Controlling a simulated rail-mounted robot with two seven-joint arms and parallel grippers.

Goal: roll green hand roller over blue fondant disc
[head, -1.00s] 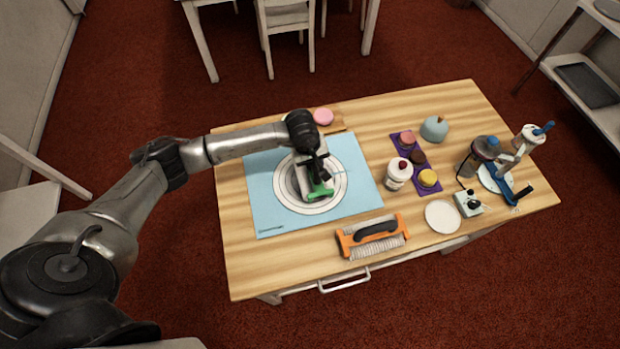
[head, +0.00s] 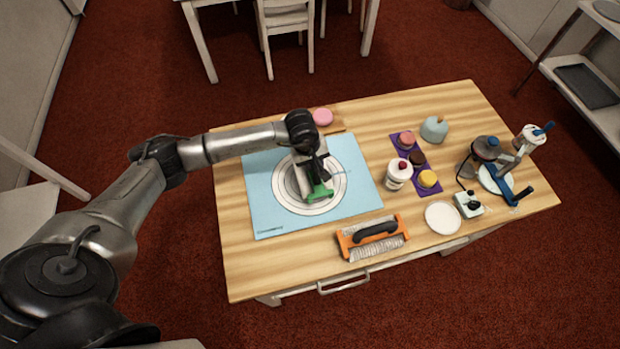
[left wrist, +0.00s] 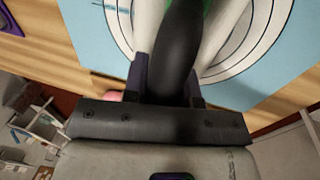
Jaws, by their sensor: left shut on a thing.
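I cannot make out a separate blue fondant disc; the roller and gripper cover part of the rings. My right gripper is not in view.
An orange-framed tool (head: 372,238) lies near the table's front edge. A white bottle (head: 398,174), cakes on purple mats (head: 427,181), a white plate (head: 442,217) and a stand with blue parts (head: 505,180) fill the right side. A pink cake (head: 323,117) sits behind the mat.

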